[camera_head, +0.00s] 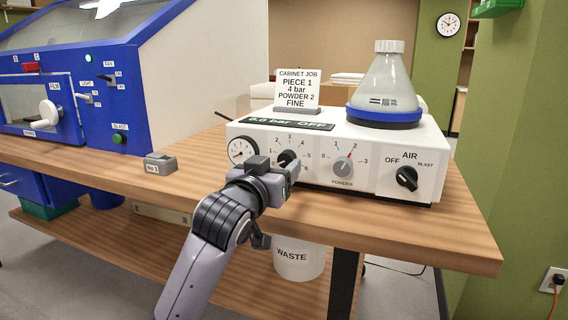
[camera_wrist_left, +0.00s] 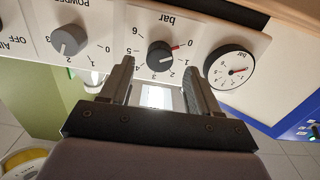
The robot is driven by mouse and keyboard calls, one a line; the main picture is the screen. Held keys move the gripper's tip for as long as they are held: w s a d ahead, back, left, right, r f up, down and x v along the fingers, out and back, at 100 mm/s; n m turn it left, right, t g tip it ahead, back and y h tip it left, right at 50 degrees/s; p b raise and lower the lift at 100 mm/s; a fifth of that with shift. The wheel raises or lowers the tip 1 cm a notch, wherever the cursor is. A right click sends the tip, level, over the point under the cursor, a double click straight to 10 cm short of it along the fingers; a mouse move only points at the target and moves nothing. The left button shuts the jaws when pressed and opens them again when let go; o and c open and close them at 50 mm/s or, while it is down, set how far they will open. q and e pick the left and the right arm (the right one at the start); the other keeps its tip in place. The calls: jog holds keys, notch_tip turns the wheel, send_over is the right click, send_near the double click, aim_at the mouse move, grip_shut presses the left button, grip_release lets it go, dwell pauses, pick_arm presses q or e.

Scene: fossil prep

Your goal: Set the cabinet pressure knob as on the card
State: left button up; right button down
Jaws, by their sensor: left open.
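The job card (camera_head: 297,89) stands on the white control box and reads piece 1, 4 bar, powder 2, fine. The black pressure knob (camera_head: 286,157) is on the box front, partly hidden by my left gripper (camera_head: 290,169). In the left wrist view, upside down, the pressure knob (camera_wrist_left: 160,57) has its red mark at 0. My left gripper (camera_wrist_left: 158,72) is open there, its fingers apart and short of the knob, one toward each side; contact is not seen. The display (camera_head: 290,123) reads 0.0 bar OFF. My right gripper is not in view.
Beside the pressure knob are the gauge (camera_head: 242,151), the powder knob (camera_head: 344,167) pointing near 2, and the air knob (camera_head: 406,178). A flask (camera_head: 387,82) stands on the box. A grey No 1 block (camera_head: 160,163) lies on the wooden bench (camera_head: 440,240); a waste bin (camera_head: 299,259) is below.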

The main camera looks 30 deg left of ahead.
aim_at(285, 160)
pick_arm(q)
jog(key=shift+x, duration=1.1)
jog(key=shift+w+a, duration=0.15)
jog(key=shift+w, duration=0.55)
jog(key=c, duration=1)
jog(key=shift+c, duration=0.2)
